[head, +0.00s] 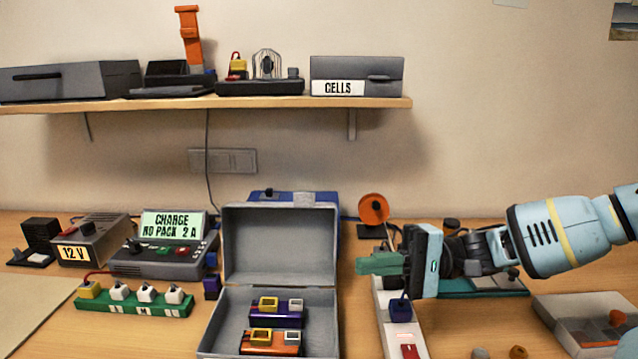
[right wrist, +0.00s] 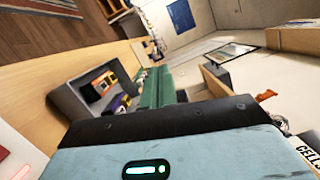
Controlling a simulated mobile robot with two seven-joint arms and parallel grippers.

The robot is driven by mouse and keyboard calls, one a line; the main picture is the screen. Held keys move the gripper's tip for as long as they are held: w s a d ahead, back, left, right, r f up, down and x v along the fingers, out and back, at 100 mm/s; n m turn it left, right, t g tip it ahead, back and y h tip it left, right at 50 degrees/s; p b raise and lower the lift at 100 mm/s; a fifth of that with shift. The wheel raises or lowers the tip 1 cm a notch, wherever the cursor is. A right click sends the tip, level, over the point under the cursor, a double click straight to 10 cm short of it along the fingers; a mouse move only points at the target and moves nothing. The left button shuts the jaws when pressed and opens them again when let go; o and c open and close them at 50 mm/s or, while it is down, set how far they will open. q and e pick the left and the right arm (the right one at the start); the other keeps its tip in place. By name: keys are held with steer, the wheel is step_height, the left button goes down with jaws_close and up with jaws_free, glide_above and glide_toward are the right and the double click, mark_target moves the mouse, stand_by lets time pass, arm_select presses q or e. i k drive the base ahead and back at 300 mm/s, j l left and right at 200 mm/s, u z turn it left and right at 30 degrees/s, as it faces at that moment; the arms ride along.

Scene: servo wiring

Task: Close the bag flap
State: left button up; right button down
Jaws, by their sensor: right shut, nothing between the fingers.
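A grey box-like bag (head: 212,338) stands open in the middle of the bench. Its flap (head: 280,245) is raised and leans back at the rear. Inside lie a purple pack (head: 272,315) and an orange pack (head: 262,346), each with a yellow connector. The bag also shows in the right wrist view (right wrist: 72,100), to the left of the fingers. My right gripper (head: 378,263) has green fingers, shut and empty, just right of the raised flap and apart from it. The fingers also show in the right wrist view (right wrist: 155,85). My left gripper is not in view.
A white power strip (head: 405,338) with a blue plug (head: 400,310) lies right of the bag, below my gripper. A green connector strip (head: 135,303) and a charger (head: 160,262) stand left. A blue case (head: 325,197) is behind the flap. A parts tray (head: 575,315) sits at right.

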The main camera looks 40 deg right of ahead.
mark_target(294, 243)
steer(key=i+l, duration=0.7)
steer(key=l, duration=0.1)
